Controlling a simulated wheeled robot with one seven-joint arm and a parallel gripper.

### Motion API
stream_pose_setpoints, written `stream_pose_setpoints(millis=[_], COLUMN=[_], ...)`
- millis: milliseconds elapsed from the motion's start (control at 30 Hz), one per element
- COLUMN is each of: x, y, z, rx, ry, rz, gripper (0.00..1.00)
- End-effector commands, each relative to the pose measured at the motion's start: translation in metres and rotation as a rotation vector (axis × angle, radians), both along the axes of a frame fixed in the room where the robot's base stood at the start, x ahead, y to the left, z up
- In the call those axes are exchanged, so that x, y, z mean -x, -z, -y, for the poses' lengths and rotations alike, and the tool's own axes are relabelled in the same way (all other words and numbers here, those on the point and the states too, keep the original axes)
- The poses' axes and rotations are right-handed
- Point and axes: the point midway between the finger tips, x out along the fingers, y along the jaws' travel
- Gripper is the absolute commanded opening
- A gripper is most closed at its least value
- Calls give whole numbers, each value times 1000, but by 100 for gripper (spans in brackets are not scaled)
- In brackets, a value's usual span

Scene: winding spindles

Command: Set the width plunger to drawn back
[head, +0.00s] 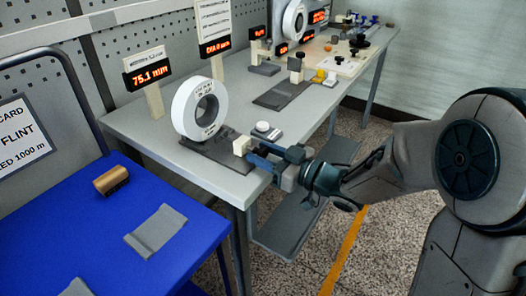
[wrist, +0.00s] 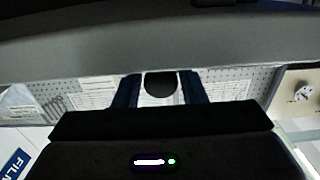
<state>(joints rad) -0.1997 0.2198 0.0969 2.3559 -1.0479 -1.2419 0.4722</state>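A cream block (head: 241,145) stands at the front edge of the grey bench, beside a large white roll (head: 200,108) on a dark plate. This block looks like the width plunger's housing; no label on it is readable. My gripper (head: 262,152) is at the block, with its two blue-grey fingers apart. In the wrist view my gripper (wrist: 160,90) has a dark round knob (wrist: 160,84) between its fingers, with thin gaps beside it. The knob is hidden by the fingers in the head view, so how far it is drawn out cannot be told.
A display reading 75.1 mm (head: 151,75) stands behind the roll. A white round button (head: 262,127) is just behind my gripper. A blue table (head: 90,230) with a brown roll (head: 111,181) is at the left. A lower shelf (head: 290,225) lies under the bench.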

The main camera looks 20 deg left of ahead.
Motion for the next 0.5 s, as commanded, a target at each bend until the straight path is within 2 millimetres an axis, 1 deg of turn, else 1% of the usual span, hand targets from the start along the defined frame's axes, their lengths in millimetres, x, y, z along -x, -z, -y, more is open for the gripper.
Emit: stream_pose_setpoints(millis=[333, 433, 500], x=[1, 3, 6], y=[0, -1, -1], z=[0, 7, 17], rx=[-1, -1, -1], ry=[-3, -1, 0], rz=[0, 1, 0], gripper=[50, 50, 50])
